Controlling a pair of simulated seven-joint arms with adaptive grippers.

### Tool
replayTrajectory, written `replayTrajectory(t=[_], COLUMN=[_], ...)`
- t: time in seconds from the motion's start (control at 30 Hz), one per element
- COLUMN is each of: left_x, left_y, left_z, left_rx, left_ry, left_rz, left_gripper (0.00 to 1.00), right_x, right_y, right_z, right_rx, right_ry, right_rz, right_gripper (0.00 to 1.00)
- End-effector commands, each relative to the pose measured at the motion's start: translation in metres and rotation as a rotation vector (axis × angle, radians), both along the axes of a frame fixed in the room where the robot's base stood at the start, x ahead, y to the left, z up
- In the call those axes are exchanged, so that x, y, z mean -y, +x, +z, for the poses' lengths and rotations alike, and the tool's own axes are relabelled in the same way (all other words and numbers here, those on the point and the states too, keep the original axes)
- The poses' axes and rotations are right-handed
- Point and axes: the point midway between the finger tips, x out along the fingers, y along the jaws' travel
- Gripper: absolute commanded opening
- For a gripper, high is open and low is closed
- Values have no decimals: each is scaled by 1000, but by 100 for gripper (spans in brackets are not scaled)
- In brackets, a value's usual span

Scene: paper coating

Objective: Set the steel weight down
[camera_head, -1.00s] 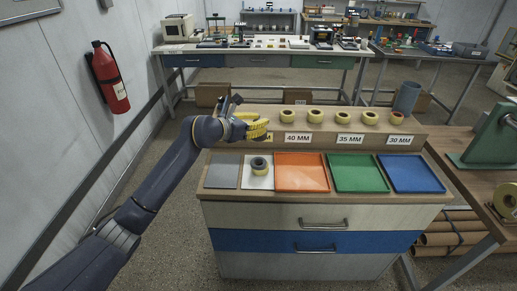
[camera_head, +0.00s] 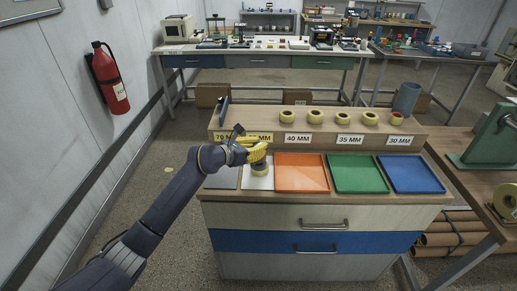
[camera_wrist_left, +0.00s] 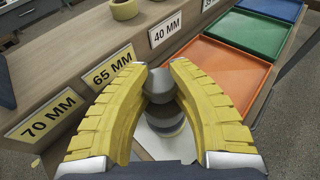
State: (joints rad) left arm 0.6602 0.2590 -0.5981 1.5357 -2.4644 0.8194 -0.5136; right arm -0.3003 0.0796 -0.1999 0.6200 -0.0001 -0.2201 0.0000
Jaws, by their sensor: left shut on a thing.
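My left gripper (camera_head: 257,152) is over the white tray (camera_head: 246,183), its yellow fingers pointing down. In the left wrist view its fingers (camera_wrist_left: 161,80) are closed around the grey knob of the steel weight (camera_wrist_left: 164,118). The wider grey body of the weight shows below the fingertips. In the head view the fingers mostly hide the weight. A yellowish tape roll (camera_head: 260,171) shows just under the gripper, in the white tray. I cannot tell whether the weight touches the roll. My right gripper is not in view.
Orange (camera_head: 301,173), green (camera_head: 358,174) and blue (camera_head: 411,174) trays lie empty to the right. A grey tray (camera_head: 221,179) lies left, partly hidden by my arm. Behind stands a raised shelf (camera_head: 268,122) with size labels and several tape rolls (camera_head: 315,116).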

Motion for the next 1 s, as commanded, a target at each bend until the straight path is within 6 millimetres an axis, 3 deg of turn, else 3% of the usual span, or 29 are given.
replayTrajectory(t=[1.0], left_x=[1], left_y=[0], left_z=[-18], left_rx=[5], left_ry=[-2], left_rz=[-1], left_gripper=[0], right_x=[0], right_y=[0], right_z=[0], right_rx=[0], right_ry=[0], right_rz=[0], right_gripper=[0])
